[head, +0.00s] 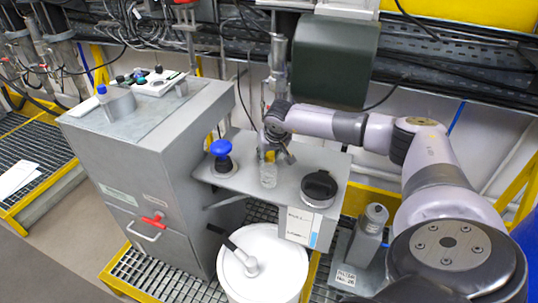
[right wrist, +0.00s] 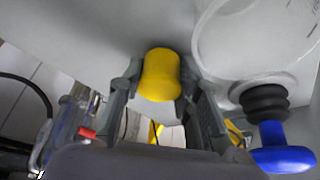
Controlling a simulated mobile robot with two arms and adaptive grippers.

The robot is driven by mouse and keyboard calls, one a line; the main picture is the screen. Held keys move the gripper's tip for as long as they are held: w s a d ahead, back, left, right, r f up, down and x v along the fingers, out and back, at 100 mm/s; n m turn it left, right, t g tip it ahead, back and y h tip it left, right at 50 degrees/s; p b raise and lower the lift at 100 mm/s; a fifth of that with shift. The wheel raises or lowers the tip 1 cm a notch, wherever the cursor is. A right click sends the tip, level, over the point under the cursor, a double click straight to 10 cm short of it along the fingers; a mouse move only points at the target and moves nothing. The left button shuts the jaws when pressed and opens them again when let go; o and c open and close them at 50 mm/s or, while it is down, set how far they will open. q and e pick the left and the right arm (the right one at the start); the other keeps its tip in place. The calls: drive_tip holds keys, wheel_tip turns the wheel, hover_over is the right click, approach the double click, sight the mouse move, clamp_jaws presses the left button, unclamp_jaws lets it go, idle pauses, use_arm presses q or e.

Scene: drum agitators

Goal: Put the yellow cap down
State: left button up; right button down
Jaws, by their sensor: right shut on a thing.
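The yellow cap (right wrist: 160,76) is between the two fingers of my right gripper (right wrist: 155,88) in the right wrist view, and the fingers press on its sides. In the head view, my right gripper (head: 275,152) reaches down over the grey shelf (head: 236,180). A small patch of the yellow cap (head: 270,156) shows there between the fingers. A clear glass vessel (head: 268,176) appears right below the cap in the head view. I cannot tell whether the cap touches it or the shelf. My left gripper is not in view.
A blue knob on a black bellows (head: 221,150) stands left on the shelf, also in the wrist view (right wrist: 283,158). A black round lid (head: 319,187) sits at the right. A white drum (head: 264,270) stands below. A grey cabinet (head: 150,165) is at the left.

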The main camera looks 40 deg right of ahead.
drive_tip(key=shift+f, duration=0.35)
drive_tip(key=c, duration=1.2)
unclamp_jaws()
drive_tip(key=shift+r+p, duration=0.35)
drive_tip(key=shift+r, duration=0.25)
drive_tip(key=b+v, duration=0.2)
drive_tip(key=v, duration=1)
drive_tip(key=shift+r, duration=0.1)
